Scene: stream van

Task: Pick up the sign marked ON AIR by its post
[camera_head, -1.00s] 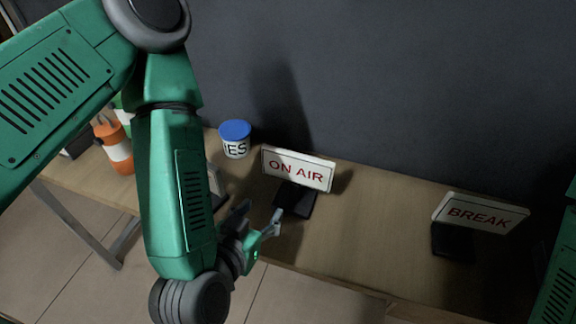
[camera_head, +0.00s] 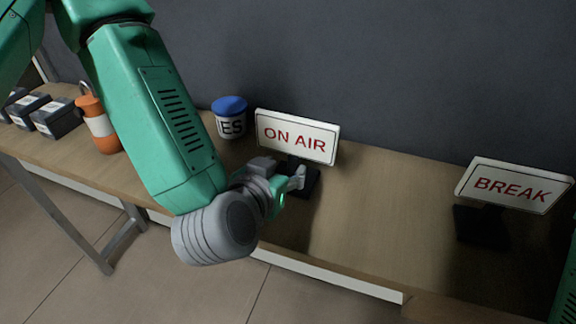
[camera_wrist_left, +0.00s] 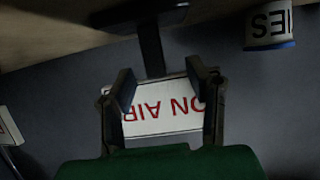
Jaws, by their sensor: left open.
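The ON AIR sign (camera_head: 297,137) stands upright on its dark base (camera_head: 306,184) on the table. It has a white face with red letters. My left gripper (camera_head: 285,174) is just in front of the sign's lower part, at about the height of its post. In the left wrist view, the open left gripper (camera_wrist_left: 163,90) has one finger on each side of the upside-down sign (camera_wrist_left: 165,123), with the dark post (camera_wrist_left: 151,48) ahead between them. I cannot tell whether a finger touches the sign. The right gripper is not in view.
A tub with a blue lid (camera_head: 230,118) stands just left of the sign. The BREAK sign (camera_head: 514,186) stands to the right, with clear table between. An orange and white bottle (camera_head: 99,126) and dark boxes (camera_head: 56,118) are at the left. A dark wall rises behind.

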